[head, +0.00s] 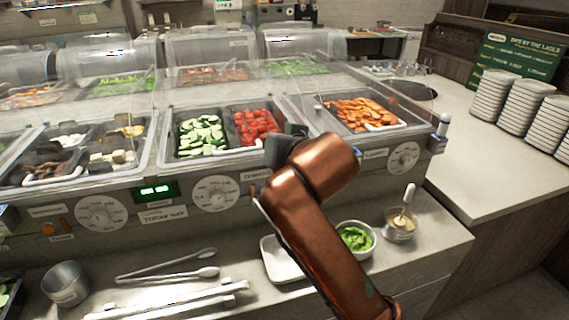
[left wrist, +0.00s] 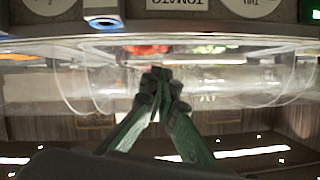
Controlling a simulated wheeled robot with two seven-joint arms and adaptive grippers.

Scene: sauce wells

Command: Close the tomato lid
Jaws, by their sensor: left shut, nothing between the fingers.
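The diced tomato (head: 255,126) fills the right part of a double well, next to sliced cucumber. A clear lid (head: 215,82) shows above and behind this well, seemingly raised; its exact angle is hard to make out. My left gripper (head: 278,147) is at the front right corner of the tomato well, partly hidden by my copper wrist. In the left wrist view, the left gripper (left wrist: 160,78) is shut and empty, with the red tomato (left wrist: 147,49) and an upside-down tomato label (left wrist: 177,3) beyond its tips. Contact with the lid cannot be told. My right gripper is out of view.
A well of orange pieces (head: 362,113) is to the right under a clear cover. On the front counter are a white tray (head: 283,262), a bowl of greens (head: 356,238), a sauce cup (head: 400,224) and tongs (head: 168,264). Stacked plates (head: 493,97) stand at the right.

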